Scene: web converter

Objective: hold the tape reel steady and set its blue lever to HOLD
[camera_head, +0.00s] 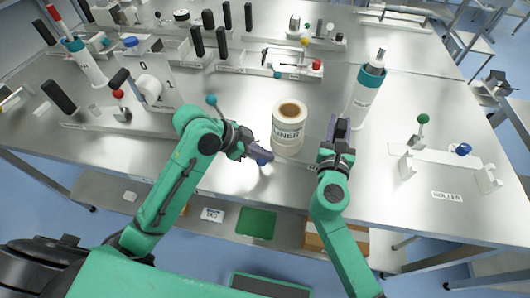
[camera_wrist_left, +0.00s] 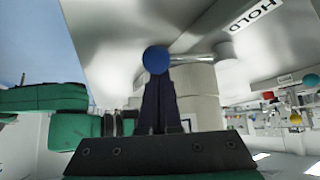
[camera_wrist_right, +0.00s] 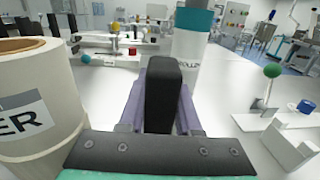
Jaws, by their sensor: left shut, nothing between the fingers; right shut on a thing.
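The tape reel (camera_head: 287,136) is a white cylinder with a brown core and a LINER label, upright on the table. It also shows at the left of the right wrist view (camera_wrist_right: 40,105). The lever's blue ball (camera_head: 262,162) is at the reel's lower left; in the left wrist view the ball (camera_wrist_left: 155,60) is at my fingertips, its metal rod running right. A HOLD label (camera_wrist_left: 252,15) lies beyond the rod's far end. My left gripper (camera_head: 250,154) is shut and empty, against or just by the ball. My right gripper (camera_wrist_right: 163,100) is shut on a black upright grip (camera_wrist_right: 163,85), right of the reel.
A white cylinder with a teal band (camera_head: 363,95) stands just behind my right gripper. A 0/1 panel (camera_head: 148,82) with levers is at the left. The table front between the ROLLER fixture and my right arm is clear.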

